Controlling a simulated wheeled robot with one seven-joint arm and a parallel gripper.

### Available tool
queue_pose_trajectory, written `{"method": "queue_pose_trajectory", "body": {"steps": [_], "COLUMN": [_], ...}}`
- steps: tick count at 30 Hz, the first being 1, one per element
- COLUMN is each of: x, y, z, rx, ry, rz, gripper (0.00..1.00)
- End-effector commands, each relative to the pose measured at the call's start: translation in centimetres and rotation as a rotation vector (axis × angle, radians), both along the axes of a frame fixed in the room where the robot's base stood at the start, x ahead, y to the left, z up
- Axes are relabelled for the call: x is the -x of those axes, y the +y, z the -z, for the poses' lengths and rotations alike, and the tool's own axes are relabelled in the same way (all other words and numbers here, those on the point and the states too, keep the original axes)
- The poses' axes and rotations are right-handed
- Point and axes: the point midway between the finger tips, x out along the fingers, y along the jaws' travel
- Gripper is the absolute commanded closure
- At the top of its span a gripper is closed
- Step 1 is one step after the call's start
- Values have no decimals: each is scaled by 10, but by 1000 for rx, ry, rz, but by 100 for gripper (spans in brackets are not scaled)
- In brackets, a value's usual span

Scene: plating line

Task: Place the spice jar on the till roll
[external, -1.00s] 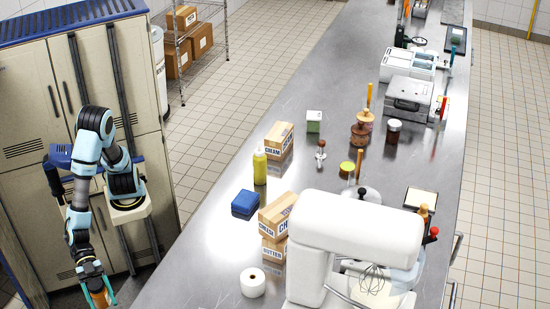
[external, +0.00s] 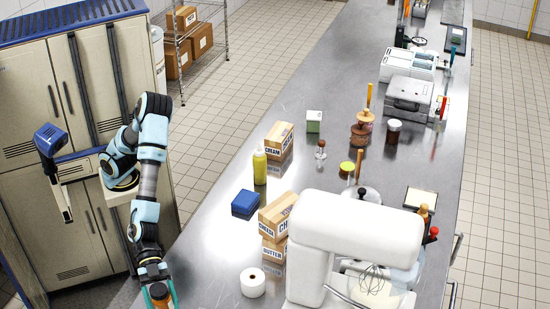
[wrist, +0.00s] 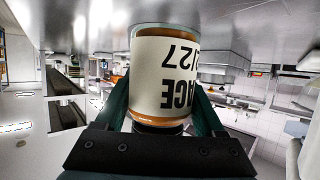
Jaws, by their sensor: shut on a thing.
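The spice jar (external: 159,292) is held in my gripper (external: 158,288) at the lower left of the external view, by the counter's near left edge. In the wrist view the jar (wrist: 162,72) shows large, with orange-brown contents and a white label with dark print that reads upside down. The green fingers of my gripper (wrist: 160,105) are shut on its two sides. The till roll (external: 253,283) is a white roll standing upright on the steel counter, right of the gripper and apart from it. Its top looks bare.
Stacked cheese and butter boxes (external: 275,222) stand behind the till roll, and a large white mixer (external: 350,235) stands to its right. A blue box (external: 245,203) and a yellow bottle (external: 259,167) are farther back. The counter (external: 205,262) left of the roll is clear.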

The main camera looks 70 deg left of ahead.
Motion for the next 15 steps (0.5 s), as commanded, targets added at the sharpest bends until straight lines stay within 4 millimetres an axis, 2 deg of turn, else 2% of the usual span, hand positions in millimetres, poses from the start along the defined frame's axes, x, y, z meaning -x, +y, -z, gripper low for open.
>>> {"method": "queue_pose_trajectory", "body": {"steps": [1, 5, 7, 12, 15], "x": [-23, -76, -109, -184, -219], "y": [-5, -14, -16, -12, -6], "z": [-15, -35, -50, -84, -100], "rx": [-1, 1, 2, 3, 2], "ry": [6, 8, 6, 3, 0], "rz": [-9, -11, -15, -28, -37], "gripper": [100, 100, 100, 100, 100]}}
